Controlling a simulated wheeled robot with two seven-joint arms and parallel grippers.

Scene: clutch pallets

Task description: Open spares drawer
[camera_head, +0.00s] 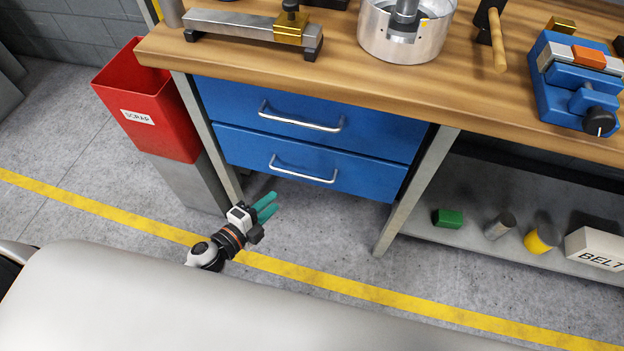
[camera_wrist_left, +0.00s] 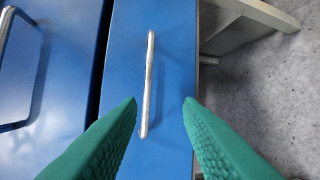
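Two blue drawers sit under the bench, both flush: the upper drawer (camera_head: 230,100) and the lower drawer (camera_head: 240,146). No label tells which is the spares drawer. The upper handle (camera_head: 300,122) and lower handle (camera_head: 302,174) are silver bars. My left gripper (camera_head: 268,206) is open and empty, in front of and below the lower drawer. In the left wrist view, the lower handle (camera_wrist_left: 149,85) runs between the lines of the open green fingers (camera_wrist_left: 162,103), nearer the left finger. It appears ahead of them; contact cannot be told. My right gripper is out of view.
A red scrap bin (camera_head: 150,105) stands left of the drawers, beside a bench leg. Another leg (camera_head: 415,190) stands to their right. A low shelf (camera_head: 480,185) at right holds a green block, cylinders and a belt box. The floor before the drawers is clear.

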